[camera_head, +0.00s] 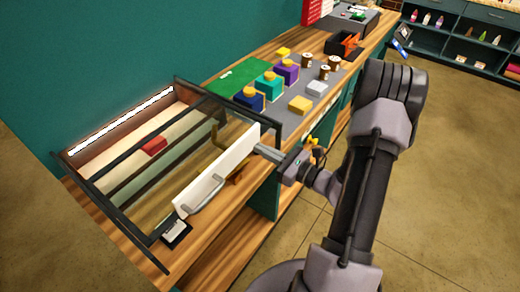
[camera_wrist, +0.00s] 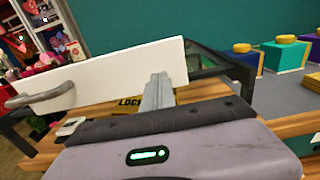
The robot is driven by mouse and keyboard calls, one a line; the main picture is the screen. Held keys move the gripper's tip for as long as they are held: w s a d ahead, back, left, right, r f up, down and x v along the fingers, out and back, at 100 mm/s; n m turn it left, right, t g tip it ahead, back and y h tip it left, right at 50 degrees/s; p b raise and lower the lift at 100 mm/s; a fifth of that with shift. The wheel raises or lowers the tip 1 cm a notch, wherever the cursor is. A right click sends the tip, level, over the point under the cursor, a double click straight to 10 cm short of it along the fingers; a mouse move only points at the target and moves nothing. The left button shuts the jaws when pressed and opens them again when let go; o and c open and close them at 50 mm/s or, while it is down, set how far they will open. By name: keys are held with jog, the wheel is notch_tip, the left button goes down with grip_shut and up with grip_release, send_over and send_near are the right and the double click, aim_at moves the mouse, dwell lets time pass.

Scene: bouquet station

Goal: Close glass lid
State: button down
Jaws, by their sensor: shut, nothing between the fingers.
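The glass case (camera_head: 118,212) with a dark frame stands at the near left end of the wooden counter. A long white panel (camera_head: 215,172) with a grey metal handle (camera_head: 206,197) runs along its front side; the panel also shows in the wrist view (camera_wrist: 110,72), with the handle (camera_wrist: 40,95) at its left. The clear glass itself is hard to make out, and I cannot tell how far the lid stands open. My gripper (camera_head: 268,153) is at the right end of the white panel, shut and empty. In the wrist view its fingers (camera_wrist: 157,92) overlap the panel's right part; contact is unclear.
Inside the case lie a red block (camera_head: 154,145) and pale strips. Right of it are a green mat (camera_head: 238,76), a blue box (camera_head: 249,99), a teal box (camera_head: 270,85) and a purple box (camera_head: 286,72). A small dark-and-white item (camera_head: 176,234) sits at the front corner. The floor is clear.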

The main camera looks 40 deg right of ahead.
aim_at(209, 126)
jog(key=shift+w+a, duration=0.25)
jog(key=shift+w, duration=0.3)
jog(key=x, duration=2)
jog(key=shift+w+f, duration=0.1)
jog(key=shift+w+a, duration=0.1)
jog(key=shift+w, duration=0.15)
jog(key=shift+w+r, duration=0.1)
jog(key=shift+r, duration=0.2)
